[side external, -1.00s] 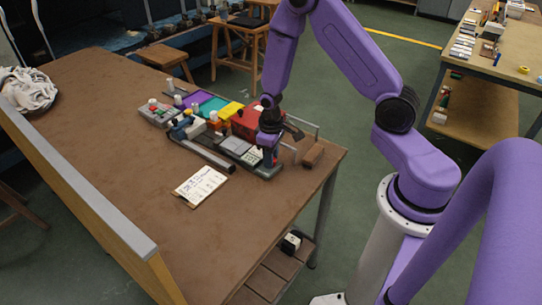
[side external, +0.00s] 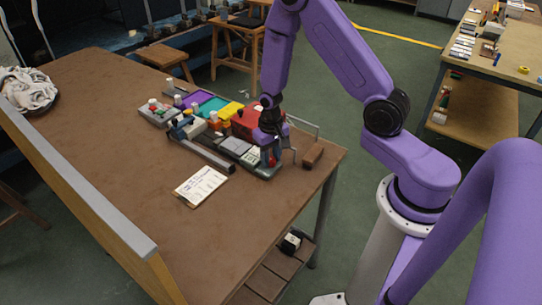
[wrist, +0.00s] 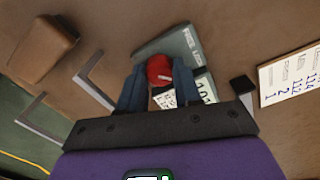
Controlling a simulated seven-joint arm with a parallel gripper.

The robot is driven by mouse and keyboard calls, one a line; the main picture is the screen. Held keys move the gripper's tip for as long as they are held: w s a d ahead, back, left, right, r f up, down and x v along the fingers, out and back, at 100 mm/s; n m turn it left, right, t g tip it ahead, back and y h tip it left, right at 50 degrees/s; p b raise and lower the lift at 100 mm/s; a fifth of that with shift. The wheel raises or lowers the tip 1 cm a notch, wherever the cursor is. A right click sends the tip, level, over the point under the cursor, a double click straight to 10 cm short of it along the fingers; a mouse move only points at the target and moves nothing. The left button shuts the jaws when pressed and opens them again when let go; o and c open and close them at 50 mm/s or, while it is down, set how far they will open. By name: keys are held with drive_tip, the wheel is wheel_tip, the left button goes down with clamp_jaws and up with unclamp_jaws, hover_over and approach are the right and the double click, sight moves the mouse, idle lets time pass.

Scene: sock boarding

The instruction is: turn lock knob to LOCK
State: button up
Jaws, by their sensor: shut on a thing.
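The red lock knob (wrist: 159,69) sits on a grey-green panel (wrist: 165,41) in the wrist view. The panel's lettering seems to include LOCK, but the rest is too small to read. My gripper (wrist: 159,82) has one blue-grey finger on each side of the knob and is shut on it. In the side external view my gripper (side external: 268,150) is low over the right end of the device, largely hiding the knob.
Metal bracket bars (wrist: 90,78) stand close to my left finger. A written sheet (side external: 201,186) lies in front. The brown table (side external: 120,190) is clear at front left.

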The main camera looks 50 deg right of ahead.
sight(271, 159)
idle(0.4)
drive_tip(key=o, duration=1)
drive_tip(key=shift+o, duration=0.2)
drive_tip(key=shift+r, duration=0.15)
wheel_tip(271, 159, up, 17)
drive_tip(key=shift+r, duration=0.1)
drive_tip(key=s+a+r+n, duration=0.3)
drive_tip(key=s+a+n, duration=0.5)
drive_tip(key=s, duration=0.1)
drive_tip(key=s+a+r+n, duration=0.1)
drive_tip(key=s+n, duration=0.7)
drive_tip(key=s, duration=0.7)
drive_tip(key=shift+s+a+r, duration=0.15)
drive_tip(key=shift+a+r, duration=0.1)
drive_tip(key=shift+a, duration=0.1)
